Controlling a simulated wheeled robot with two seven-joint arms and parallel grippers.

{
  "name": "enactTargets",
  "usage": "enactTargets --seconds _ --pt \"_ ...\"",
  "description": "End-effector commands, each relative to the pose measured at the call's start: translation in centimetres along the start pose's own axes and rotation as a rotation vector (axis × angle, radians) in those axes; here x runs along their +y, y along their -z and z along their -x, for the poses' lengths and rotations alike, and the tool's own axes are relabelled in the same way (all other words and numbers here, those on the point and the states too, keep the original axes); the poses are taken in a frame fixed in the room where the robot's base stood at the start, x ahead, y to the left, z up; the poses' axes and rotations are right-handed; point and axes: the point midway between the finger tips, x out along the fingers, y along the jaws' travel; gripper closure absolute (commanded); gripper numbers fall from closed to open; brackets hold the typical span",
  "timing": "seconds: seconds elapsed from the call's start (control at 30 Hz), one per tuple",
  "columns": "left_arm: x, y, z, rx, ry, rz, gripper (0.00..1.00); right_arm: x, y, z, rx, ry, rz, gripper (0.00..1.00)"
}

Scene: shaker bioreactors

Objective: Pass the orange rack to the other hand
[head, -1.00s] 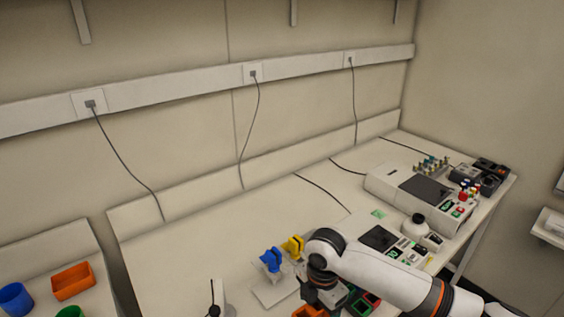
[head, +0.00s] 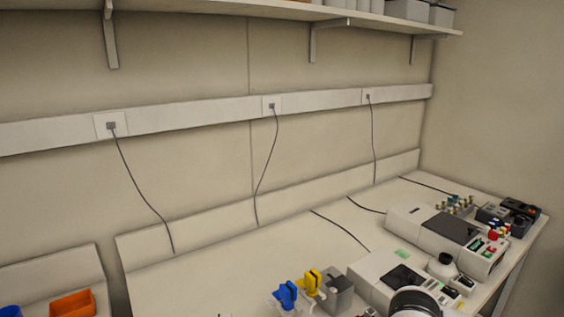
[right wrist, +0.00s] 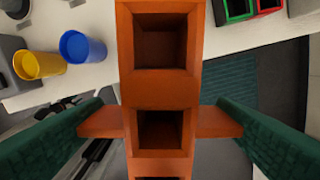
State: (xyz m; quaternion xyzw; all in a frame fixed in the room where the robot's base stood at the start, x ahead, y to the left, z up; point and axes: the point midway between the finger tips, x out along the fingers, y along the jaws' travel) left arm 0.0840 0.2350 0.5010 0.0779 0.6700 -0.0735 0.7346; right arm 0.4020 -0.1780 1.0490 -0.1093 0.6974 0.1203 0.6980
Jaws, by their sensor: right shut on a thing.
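The orange rack (right wrist: 160,88) fills the middle of the right wrist view, a row of square open compartments with side tabs. The dark green fingers of my right gripper (right wrist: 160,132) are on both sides of it, shut on its tabs. The rack is held above the floor in front of the table edge. In the head view the rack and right gripper are below the picture; only a white and black joint of my right arm shows at the bottom. My left gripper is not in view.
A blue cup (right wrist: 82,46) and a yellow cup (right wrist: 38,66) show beside the rack. Green-rimmed (right wrist: 237,10) and red-rimmed (right wrist: 268,5) boxes lie to the right. White instruments (head: 450,237) stand on the bench's right; its left stretch (head: 190,280) is clear. An orange bin (head: 72,303) stands far left.

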Motion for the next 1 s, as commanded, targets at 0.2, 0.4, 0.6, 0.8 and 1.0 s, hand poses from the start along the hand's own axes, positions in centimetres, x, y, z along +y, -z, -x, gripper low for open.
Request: enactTargets --seconds 0.2,0.4,0.6,0.8,1.0 --pt "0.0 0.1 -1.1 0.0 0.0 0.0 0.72 -0.4 2.0 -0.1 0.001 0.012 -0.256 0.44" --pt "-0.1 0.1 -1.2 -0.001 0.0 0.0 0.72 -0.5 2.5 0.1 0.0 0.015 -0.328 0.44" --pt "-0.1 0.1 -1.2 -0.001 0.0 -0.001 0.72 -0.1 2.1 0.3 -0.001 0.013 -0.309 0.44" --pt "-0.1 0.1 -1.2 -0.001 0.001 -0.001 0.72 2.2 -0.3 2.1 -0.003 0.011 -0.175 0.44" --pt "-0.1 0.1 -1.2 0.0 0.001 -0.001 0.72 5.9 -3.9 5.0 -0.001 0.012 0.046 0.44"
